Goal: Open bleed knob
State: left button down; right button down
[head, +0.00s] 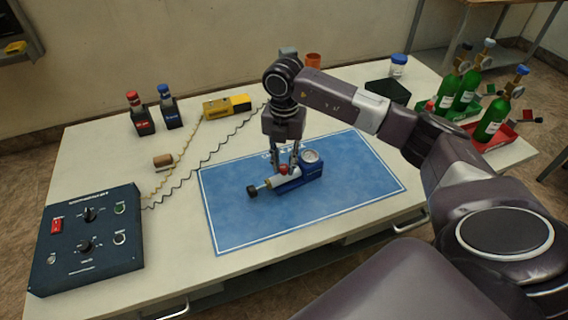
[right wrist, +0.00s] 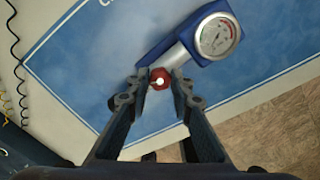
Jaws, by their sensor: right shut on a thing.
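The oxygen trainer device (head: 295,178) lies on the blue mat (head: 235,225), with a blue body and a round white gauge (head: 310,156). A dark knob (head: 252,191) is at its left end. A red knob (head: 283,169) is on top near the middle; I take it as the bleed knob. My right gripper (head: 285,162) points down over the device. In the right wrist view its fingertips are on both sides of the red knob (right wrist: 160,78), shut on it. The gauge (right wrist: 216,36) is above right there. My left gripper is not in view.
A dark control box (head: 88,240) stands at the left of the white table. Wires run to a yellow meter (head: 227,106). The mat's right side is clear.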

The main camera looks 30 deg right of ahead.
aim_at(284, 167)
jog(key=shift+n, duration=0.3)
dwell(0.5)
dwell(0.8)
jog(key=c, duration=1.7)
grip_release()
jog(key=shift+r, duration=0.1)
notch_tip(284, 167, up, 12)
jog(key=shift+f, duration=0.1)
